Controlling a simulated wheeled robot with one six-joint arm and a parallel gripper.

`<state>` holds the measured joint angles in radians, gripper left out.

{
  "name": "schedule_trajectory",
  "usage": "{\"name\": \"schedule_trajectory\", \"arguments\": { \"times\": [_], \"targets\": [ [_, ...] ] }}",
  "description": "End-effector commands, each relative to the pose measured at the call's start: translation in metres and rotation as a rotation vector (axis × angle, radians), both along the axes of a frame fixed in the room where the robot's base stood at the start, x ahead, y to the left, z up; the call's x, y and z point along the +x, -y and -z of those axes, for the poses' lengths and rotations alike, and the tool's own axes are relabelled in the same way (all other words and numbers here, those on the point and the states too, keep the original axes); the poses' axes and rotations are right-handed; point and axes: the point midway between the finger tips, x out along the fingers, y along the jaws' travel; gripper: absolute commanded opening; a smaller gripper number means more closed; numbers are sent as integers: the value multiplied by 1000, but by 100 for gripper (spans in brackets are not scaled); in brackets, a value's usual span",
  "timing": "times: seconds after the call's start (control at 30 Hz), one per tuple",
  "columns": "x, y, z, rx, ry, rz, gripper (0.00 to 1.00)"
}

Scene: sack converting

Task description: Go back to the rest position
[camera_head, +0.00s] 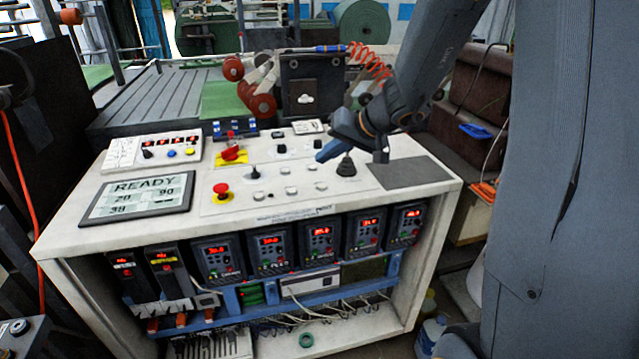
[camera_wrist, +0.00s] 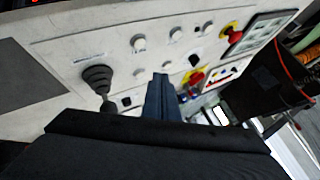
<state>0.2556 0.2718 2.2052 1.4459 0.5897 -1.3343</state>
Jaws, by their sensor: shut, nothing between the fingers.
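My gripper (camera_head: 328,151) hangs just above the top of a white control console (camera_head: 285,225), beside a black joystick with a rubber boot (camera_head: 346,167). Its blue fingers are together with nothing between them. In the wrist view the shut fingers (camera_wrist: 160,97) point over the panel, and the joystick (camera_wrist: 98,80) stands to their left. I cannot tell whether the fingers touch the panel. My arm comes in from the upper right of the head view.
The panel bears a red mushroom button (camera_head: 221,189), another red control on a yellow plate (camera_head: 231,152), and a READY display (camera_head: 139,196). Several red-lit controllers line the console's front. A dark box (camera_head: 312,84) and red rollers (camera_head: 262,105) stand behind it. A dark grey column fills the right.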

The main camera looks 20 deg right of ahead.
Motion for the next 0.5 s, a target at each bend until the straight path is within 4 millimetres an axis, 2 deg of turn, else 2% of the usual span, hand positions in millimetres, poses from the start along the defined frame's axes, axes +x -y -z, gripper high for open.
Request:
{"name": "schedule_trajectory", "arguments": {
  "times": [0.07, 0.17, 0.33, 0.5],
  "targets": [
    [-3, -2, 1, -2, -8, -5, 0],
    [-20, -12, 9, -14, -58, -27, 0],
    [-81, -32, 35, -83, -222, -85, 0],
    [-147, -37, 58, -205, -377, -122, 0]
  ]
}}
